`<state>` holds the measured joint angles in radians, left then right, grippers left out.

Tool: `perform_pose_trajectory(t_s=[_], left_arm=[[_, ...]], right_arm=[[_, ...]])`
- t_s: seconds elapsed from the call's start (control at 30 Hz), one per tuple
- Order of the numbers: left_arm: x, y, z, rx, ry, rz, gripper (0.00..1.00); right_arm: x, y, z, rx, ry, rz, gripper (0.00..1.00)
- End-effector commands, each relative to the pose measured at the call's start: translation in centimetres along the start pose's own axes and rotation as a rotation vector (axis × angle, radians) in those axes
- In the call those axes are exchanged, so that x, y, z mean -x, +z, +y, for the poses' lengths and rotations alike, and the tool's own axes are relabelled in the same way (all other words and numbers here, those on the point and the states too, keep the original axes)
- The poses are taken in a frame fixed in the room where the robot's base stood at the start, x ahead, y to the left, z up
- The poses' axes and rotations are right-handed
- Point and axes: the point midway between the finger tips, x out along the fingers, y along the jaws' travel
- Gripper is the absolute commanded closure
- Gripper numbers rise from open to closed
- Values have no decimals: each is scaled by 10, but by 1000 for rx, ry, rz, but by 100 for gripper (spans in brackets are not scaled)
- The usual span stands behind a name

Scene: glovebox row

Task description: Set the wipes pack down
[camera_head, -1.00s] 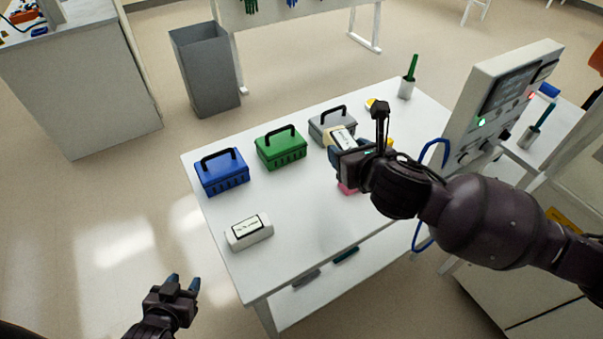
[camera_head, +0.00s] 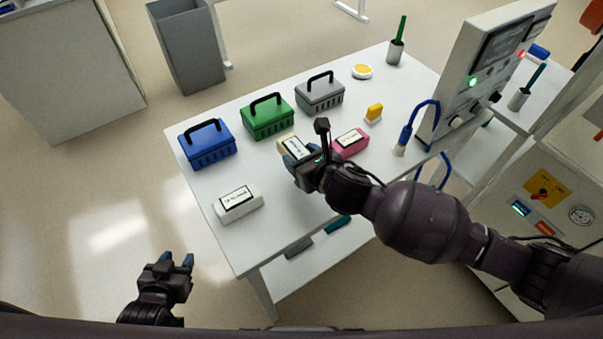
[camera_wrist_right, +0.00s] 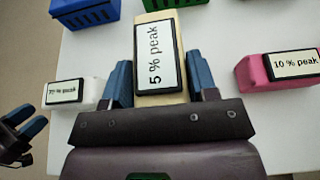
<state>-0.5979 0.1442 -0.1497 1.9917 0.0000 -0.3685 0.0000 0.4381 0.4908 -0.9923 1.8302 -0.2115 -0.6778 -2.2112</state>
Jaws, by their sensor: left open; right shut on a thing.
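A cream wipes pack (camera_head: 287,142) with a white label is between the fingers of my right gripper (camera_head: 294,162). In the right wrist view its label reads "5 % peak" (camera_wrist_right: 158,55), and my right gripper (camera_wrist_right: 160,82) is shut on its sides. The pack is over the middle of the white table (camera_head: 290,203); whether it touches the top I cannot tell. A white pack (camera_head: 239,204) lies at the table's left front, and a pink pack (camera_head: 351,142), labelled "10 % peak", lies right of the held one. My left gripper (camera_head: 177,259) is open and empty, off the table's left side.
Blue (camera_head: 207,151), green (camera_head: 268,122) and grey (camera_head: 320,95) boxes with black handles stand behind the packs. A yellow block (camera_head: 374,113), a yellow-topped round dish (camera_head: 362,71) and an instrument (camera_head: 488,75) are to the right. Bare tabletop lies between the white and held packs.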

Motion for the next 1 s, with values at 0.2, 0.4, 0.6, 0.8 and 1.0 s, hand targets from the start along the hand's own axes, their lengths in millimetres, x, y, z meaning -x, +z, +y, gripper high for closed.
perform_pose_trajectory(t_s=[0.2, 0.4, 0.6, 0.8, 1.0], left_arm=[[-2, 5, 1, 0, 0, -4, 57], [-4, 9, 1, 1, 1, -6, 57], [-6, 16, 2, 2, 1, -12, 57], [-4, 17, 2, 3, 0, -16, 57], [-4, 18, 2, 3, 0, -17, 57]], right_arm=[[-7, -16, 0, -1, -1, -2, 74], [-13, -33, 1, -2, 0, 1, 74], [-23, -55, 0, -3, 0, -1, 74], [-23, -55, 0, 0, 0, -2, 74], [-25, -58, 0, 0, -1, -1, 74]])
